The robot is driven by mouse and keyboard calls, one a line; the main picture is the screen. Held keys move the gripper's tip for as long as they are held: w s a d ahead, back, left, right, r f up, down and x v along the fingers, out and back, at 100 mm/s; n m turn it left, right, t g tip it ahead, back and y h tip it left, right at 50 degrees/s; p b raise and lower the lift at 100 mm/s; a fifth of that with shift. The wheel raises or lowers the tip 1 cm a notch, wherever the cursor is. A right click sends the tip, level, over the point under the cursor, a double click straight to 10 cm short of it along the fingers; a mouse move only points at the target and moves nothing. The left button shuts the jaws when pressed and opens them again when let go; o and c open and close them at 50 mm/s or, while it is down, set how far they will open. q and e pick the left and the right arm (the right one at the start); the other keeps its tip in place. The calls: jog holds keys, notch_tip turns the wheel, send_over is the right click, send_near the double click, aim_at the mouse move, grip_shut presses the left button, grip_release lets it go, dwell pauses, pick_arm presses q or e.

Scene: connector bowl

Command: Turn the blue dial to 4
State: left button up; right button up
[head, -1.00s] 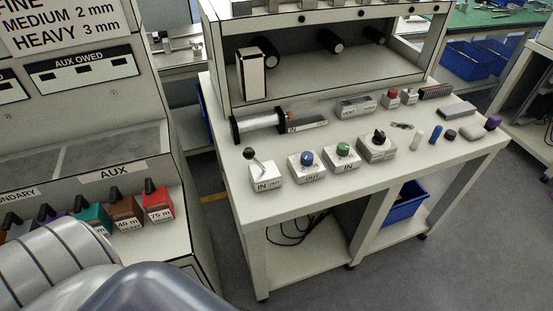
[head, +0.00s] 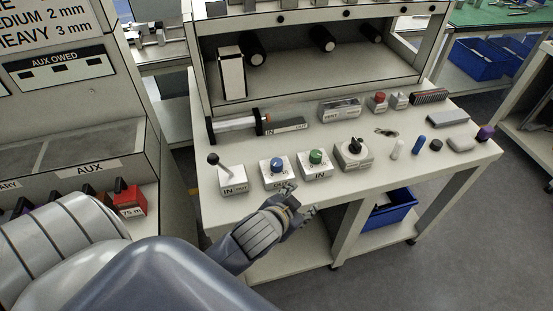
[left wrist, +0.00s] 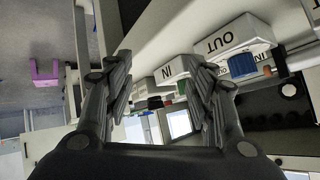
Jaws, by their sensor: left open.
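The blue dial (head: 277,165) sits on a white box labelled OUT (head: 282,179) near the front edge of the bench. In the left wrist view the blue dial (left wrist: 243,66) is right of the right finger, on the OUT box (left wrist: 232,36). Its setting is too small to read. My left gripper (head: 299,199) is open and empty, at the bench's front edge, just in front of the OUT and IN boxes. Its two fingers also show in the left wrist view (left wrist: 162,95), apart with nothing between them. My right gripper is in neither view.
A green dial (head: 316,156) on an IN box stands right of the blue dial, and a lever box (head: 232,178) stands left. A black-knobbed box (head: 354,152) is farther right.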

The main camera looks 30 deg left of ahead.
pick_arm(q)
jog(key=w+d+r+m+t+h, duration=0.2)
jog(key=w+d+r+m+t, duration=0.15)
jog(key=w+r, duration=0.4)
jog(key=w+d+r+m+t+h, duration=0.3)
jog(key=w+d+r+t, duration=0.15)
jog(key=r, duration=0.55)
jog(key=s+d+r+m+g+h, duration=0.2)
jog(key=d+r+m+g+h, duration=0.2)
jog(key=d+m+h, duration=0.3)
jog(key=s+d+r+m+g+h, duration=0.2)
jog(key=d+r+m+g+h, duration=0.3)
jog(key=m, duration=0.5)
jog(key=m+g+y, duration=0.5)
jog(key=g+y, duration=0.4)
jog(key=y, duration=0.7)
send_near(276, 162)
notch_tip(276, 162, down, 8)
jog(key=shift+w+d+f+p, duration=0.1)
jog(key=shift+w+d+p, duration=0.05)
jog(key=shift+p, duration=1.05)
jog(key=shift+f, duration=0.65)
pick_arm(e)
jog(key=shift+w+d+r, duration=0.3)
jog(key=shift+w+r, duration=0.1)
jog(key=shift+r, duration=0.3)
jog(key=shift+w+d+r, duration=0.25)
jog(key=shift+w+r, duration=0.1)
jog(key=shift+r, duration=0.3)
